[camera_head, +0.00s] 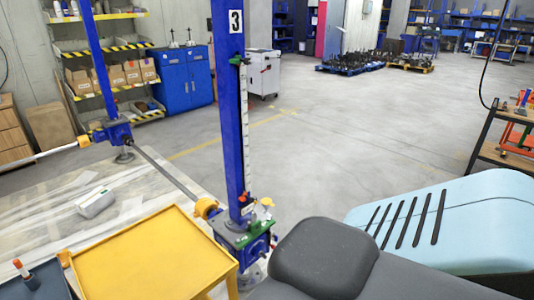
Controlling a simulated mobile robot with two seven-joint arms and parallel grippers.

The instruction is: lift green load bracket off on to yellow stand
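The green load bracket (236,240) appears to be the green part low on the blue screw jack (262,241), at the foot of the blue column (229,110) marked 3. It is small and partly hidden by the jack's parts, so how it is seated cannot be told. The yellow stand (155,262) is a flat, rimmed top at the lower left, just left of the jack. Its top is bare. Neither of my grippers shows in this view.
A shaft (165,174) runs from this jack to a second jack (113,132) at the left. A dark tray (38,284) with an orange-capped item stands left of the stand. Open floor (340,140) lies behind.

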